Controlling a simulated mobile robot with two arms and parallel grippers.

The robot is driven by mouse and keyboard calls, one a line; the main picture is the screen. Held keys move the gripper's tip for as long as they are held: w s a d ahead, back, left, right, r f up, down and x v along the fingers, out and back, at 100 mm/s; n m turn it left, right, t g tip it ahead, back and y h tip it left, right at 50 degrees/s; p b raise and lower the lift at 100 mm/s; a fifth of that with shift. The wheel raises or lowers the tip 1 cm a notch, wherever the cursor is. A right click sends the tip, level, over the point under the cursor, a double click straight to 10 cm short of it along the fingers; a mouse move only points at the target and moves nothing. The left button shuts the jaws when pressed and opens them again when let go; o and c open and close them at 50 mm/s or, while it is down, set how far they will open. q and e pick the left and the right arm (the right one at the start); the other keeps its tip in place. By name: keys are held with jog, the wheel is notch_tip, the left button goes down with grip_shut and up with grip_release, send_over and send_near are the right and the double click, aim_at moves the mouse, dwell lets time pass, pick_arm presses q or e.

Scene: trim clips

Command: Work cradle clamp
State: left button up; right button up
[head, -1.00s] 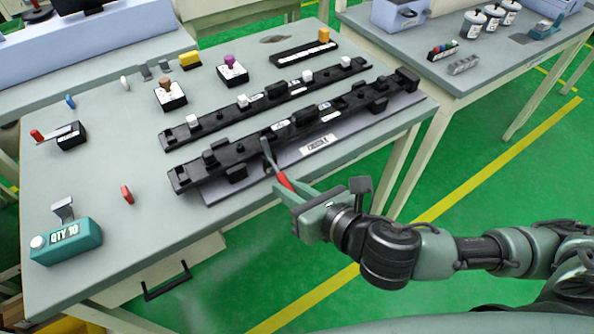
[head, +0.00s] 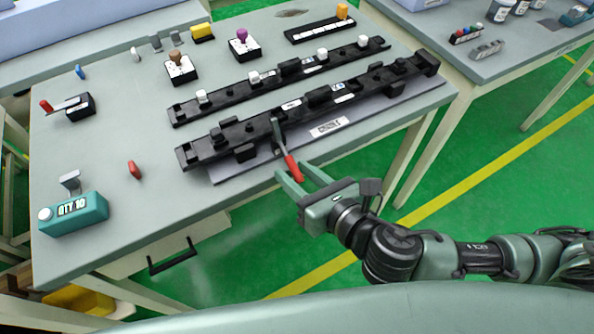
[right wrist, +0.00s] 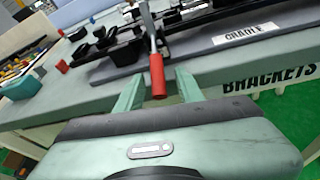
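The black cradle (head: 215,146) lies on a grey base along the table's front edge, beside a "CRADLE" label (head: 330,127). Its clamp lever has a grey metal arm and a red handle (head: 292,168) that sticks out toward the table's front edge. The red handle also shows in the right wrist view (right wrist: 157,76). My right gripper (head: 295,173) is open at the handle's end. Its two green fingers stand apart, one on each side of the handle in the right wrist view (right wrist: 156,88). I cannot tell whether they touch it. My left gripper is not in view.
A second black rail (head: 225,100) with white clips lies behind the cradle. A teal counter box (head: 75,213), a red clip (head: 134,169) and a black box with a red-tipped lever (head: 80,106) are on the left. The front-left tabletop is mostly clear.

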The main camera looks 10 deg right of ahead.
jog(key=shift+s+d+r, duration=0.15)
jog(key=shift+s+r, duration=0.1)
jog(key=shift+s, duration=0.1)
jog(key=p+v, duration=0.4)
jog(key=v, duration=0.2)
jog(key=shift+d+p, duration=0.1)
jog(key=shift+p, duration=0.2)
jog(key=shift+s+d, duration=0.15)
jog(key=shift+s, duration=0.25)
